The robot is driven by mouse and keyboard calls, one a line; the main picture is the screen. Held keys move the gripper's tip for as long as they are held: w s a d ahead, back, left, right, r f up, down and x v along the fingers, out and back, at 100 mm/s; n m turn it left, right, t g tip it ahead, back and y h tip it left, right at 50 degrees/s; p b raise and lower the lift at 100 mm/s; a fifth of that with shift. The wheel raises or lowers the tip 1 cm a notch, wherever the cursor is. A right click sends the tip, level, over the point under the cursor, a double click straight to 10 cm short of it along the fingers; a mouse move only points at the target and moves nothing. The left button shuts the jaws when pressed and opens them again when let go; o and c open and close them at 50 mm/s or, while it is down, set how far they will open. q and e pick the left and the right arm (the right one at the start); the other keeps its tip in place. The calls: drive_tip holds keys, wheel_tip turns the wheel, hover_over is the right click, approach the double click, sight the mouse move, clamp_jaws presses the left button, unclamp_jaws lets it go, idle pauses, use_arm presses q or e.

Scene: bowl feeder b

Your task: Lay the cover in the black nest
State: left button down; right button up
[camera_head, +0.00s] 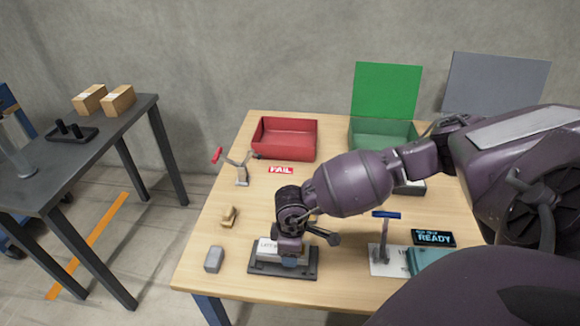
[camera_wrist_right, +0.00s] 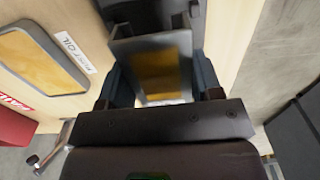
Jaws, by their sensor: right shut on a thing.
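The black nest (camera_head: 311,268) is a flat dark plate near the table's front edge, with a white label beside its back left part. My right gripper (camera_head: 289,260) points down over it. In the right wrist view my right gripper (camera_wrist_right: 160,82) is shut on a grey plate-like piece with a tan middle, which appears to be the cover (camera_wrist_right: 123,50). In the head view the gripper hides most of the cover. Whether it touches the nest I cannot tell. My left gripper is not in view.
A grey block (camera_head: 214,259) and a tan part (camera_head: 228,216) lie left of the nest. A red-handled clamp (camera_head: 240,172) stands behind, near the red bin (camera_head: 285,140). A blue-handled clamp (camera_head: 384,240) and the READY display (camera_head: 433,238) stand to the right. A green bin (camera_head: 384,135) is at the back.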

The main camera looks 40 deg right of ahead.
drive_tip(key=shift+f, duration=1.15)
drive_tip(key=shift+r, duration=0.15)
drive_tip(key=o, duration=1)
drive_tip(key=shift+f, duration=0.2)
drive_tip(key=shift+o, duration=1)
